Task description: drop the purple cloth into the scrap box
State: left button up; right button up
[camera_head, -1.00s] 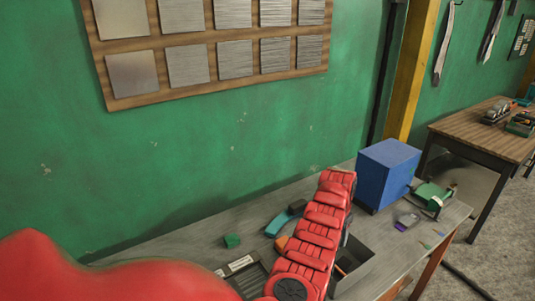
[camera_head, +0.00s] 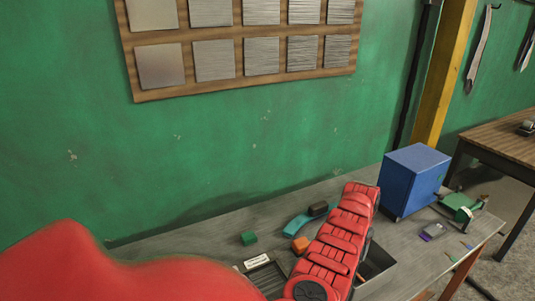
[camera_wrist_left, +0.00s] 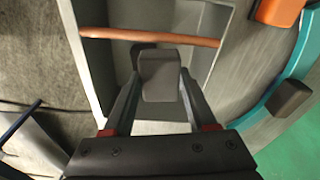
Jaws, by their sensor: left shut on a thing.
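A small purple piece (camera_head: 426,237), perhaps the cloth, lies on the right of the bench with a grey item against it. An open grey box (camera_head: 378,268) stands behind my red left arm, partly hidden; I take it for the scrap box. The left wrist view shows a pale-walled box (camera_wrist_left: 222,30) with a copper-coloured rod (camera_wrist_left: 150,37) across it. My left gripper (camera_wrist_left: 160,88) is over this box, its fingers shut on a dark grey block (camera_wrist_left: 160,72). In the head view the arm hides this gripper. My right gripper is not seen.
A blue cabinet (camera_head: 412,180) and a green clamp-like tool (camera_head: 460,205) stand at the bench's right.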

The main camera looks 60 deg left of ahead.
pick_arm(q)
jog(key=o, duration=1.4)
jog(key=shift+w, duration=0.1)
jog(key=shift+o, duration=0.2)
jog(key=shift+r, duration=0.1)
jog(key=shift+r+b, duration=0.45)
jog(key=shift+r, duration=0.3)
jog(key=r+b, duration=0.1)
jog(key=r, duration=0.1)
jog(key=r+b, duration=0.1)
jog(key=r, duration=0.1)
jog(key=s+r+b, duration=0.1)
jog(key=r, duration=0.2)
jog(key=shift+r, duration=0.1)
notch_tip(320, 180, up, 8)
jog(key=s+b, duration=0.1)
jog(key=shift+r, duration=0.2)
jog(key=shift+s, duration=0.1)
